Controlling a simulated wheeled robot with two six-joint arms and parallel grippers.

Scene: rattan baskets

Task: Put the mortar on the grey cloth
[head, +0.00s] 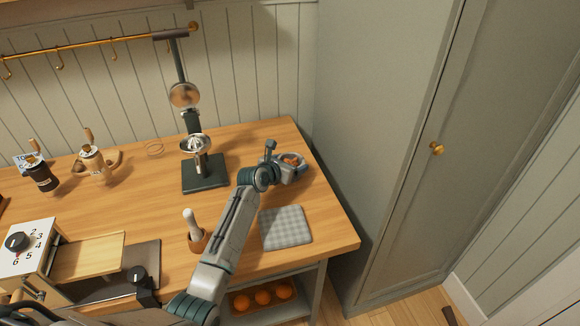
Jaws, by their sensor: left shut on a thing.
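The grey mortar (299,173), a round bowl with something orange-brown inside, is near the counter's back right corner. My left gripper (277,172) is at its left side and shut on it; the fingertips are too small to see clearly. Whether the mortar touches the counter I cannot tell. The grey checked cloth (286,228) lies flat near the counter's front right, in front of the mortar, with nothing on it. My right gripper is not in view.
A brown cup with a white pestle-like rod (194,222) stands beside my left forearm. A citrus press (205,176) stands behind it. A tall cabinet (385,130) stands right of the wooden counter (333,232).

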